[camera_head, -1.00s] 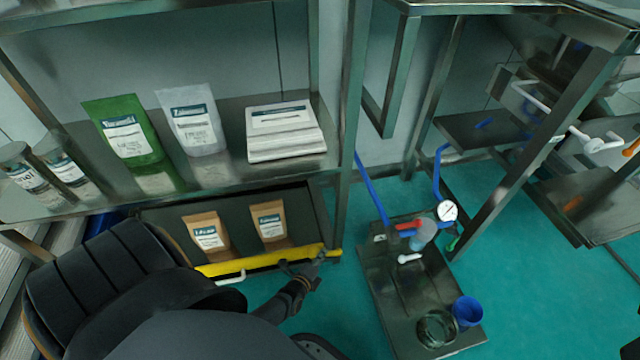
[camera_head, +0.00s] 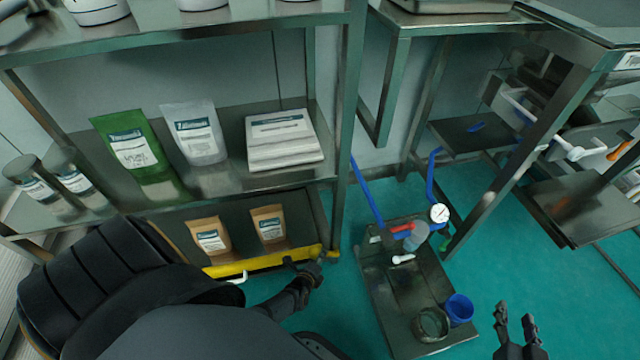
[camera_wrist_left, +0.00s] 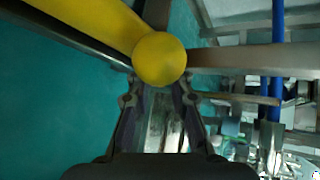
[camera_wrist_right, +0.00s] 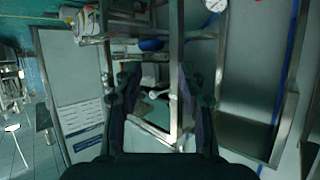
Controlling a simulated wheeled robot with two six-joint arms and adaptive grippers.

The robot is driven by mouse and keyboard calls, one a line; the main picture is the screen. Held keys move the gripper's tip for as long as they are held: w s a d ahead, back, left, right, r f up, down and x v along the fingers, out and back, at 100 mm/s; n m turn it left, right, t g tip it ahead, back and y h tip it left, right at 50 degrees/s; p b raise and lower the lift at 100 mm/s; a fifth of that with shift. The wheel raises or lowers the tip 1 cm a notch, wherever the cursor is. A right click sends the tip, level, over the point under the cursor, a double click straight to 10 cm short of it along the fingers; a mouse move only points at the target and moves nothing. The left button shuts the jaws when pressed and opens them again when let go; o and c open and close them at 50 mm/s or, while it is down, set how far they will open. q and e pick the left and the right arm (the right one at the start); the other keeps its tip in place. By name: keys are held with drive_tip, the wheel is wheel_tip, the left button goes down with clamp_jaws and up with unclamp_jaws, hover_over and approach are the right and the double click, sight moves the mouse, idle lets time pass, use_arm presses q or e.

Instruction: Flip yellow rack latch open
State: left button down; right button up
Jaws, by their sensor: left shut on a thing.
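The yellow latch bar (camera_head: 262,262) runs along the front edge of the rack's lowest shelf in the head view. My left gripper (camera_head: 314,270) is at its right end. In the left wrist view the yellow bar ends in a round yellow knob (camera_wrist_left: 160,60), just beyond and between the fingertips of my left gripper (camera_wrist_left: 160,92). The gripper is shut on the latch; the exact contact is partly hidden. My right gripper (camera_head: 514,312) is at the lower right of the head view, away from the rack. Its fingers are apart and empty in the right wrist view (camera_wrist_right: 157,85).
Two brown pouches (camera_head: 210,238) stand behind the yellow bar. The middle shelf holds a green pouch (camera_head: 132,150), a white pouch and a white stack. A metal floor platform (camera_head: 385,290) with a blue cup (camera_head: 458,308) stands right of the rack.

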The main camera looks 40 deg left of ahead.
use_arm(q)
drive_tip(key=shift+w+r+p, duration=0.1)
drive_tip(key=shift+r+p, duration=0.1)
drive_tip(key=shift+p, duration=0.4)
use_arm(e)
drive_tip(key=s+f+g, duration=0.6)
drive_tip(key=s+f, duration=0.4)
drive_tip(key=shift+a+f, duration=0.4)
drive_tip(key=shift+a, duration=0.05)
use_arm(q)
drive_tip(key=c, duration=1.2)
unclamp_jaws()
drive_tip(key=v, duration=1.2)
drive_tip(key=shift+d, duration=0.15)
drive_tip(key=shift+r, duration=0.1)
